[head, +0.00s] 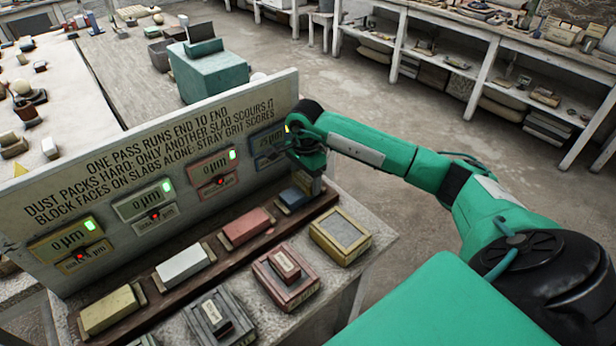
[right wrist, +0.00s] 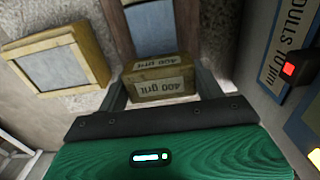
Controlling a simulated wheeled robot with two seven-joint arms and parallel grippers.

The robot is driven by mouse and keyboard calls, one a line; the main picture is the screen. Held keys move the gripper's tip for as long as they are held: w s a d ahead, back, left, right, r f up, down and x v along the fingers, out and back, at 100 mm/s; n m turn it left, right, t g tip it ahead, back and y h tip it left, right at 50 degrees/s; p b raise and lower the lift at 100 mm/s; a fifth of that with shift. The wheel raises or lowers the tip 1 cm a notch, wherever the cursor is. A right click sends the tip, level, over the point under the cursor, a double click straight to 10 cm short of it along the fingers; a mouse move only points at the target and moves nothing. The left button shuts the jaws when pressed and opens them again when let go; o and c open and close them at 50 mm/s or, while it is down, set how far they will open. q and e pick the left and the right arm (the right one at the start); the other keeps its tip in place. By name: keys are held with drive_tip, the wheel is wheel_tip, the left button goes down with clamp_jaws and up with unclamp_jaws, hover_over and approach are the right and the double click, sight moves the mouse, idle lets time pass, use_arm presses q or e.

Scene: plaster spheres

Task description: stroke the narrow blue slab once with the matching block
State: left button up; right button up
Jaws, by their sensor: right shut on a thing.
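The narrow blue slab (head: 293,198) lies at the far right end of the dark rail, below the blue-edged panel. A blue-grey slab face (right wrist: 150,25) in a brown surround shows at the top of the right wrist view; it appears to be the same slab. My right gripper (right wrist: 161,88) is shut on a tan block (right wrist: 160,90) labelled "400 grit". In the head view my right gripper (head: 309,182) is right beside the blue slab and mostly hides the block. I cannot tell whether block and slab touch. My left gripper is not in view.
Red (head: 246,228), white (head: 184,264) and yellow (head: 110,310) slabs lie along the rail. A yellow-framed grey slab (head: 340,236), a red holder with a block (head: 286,278) and a grey one stand in front. The lettered board (head: 160,165) rises close behind.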

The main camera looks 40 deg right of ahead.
sight(288, 197)
drive_tip(key=shift+a, duration=0.2)
drive_tip(key=shift+s+a+b, duration=0.15)
drive_tip(key=shift+a+b, duration=0.3)
drive_tip(key=shift+a, duration=0.9)
drive_tip(key=shift+a, duration=0.15)
drive_tip(key=shift+a, duration=0.35)
drive_tip(key=shift+a, duration=0.1)
drive_tip(key=shift+a+b, duration=0.45)
drive_tip(key=shift+a, duration=0.35)
drive_tip(key=shift+r+p, duration=1.2)
drive_tip(key=shift+r, duration=1.85)
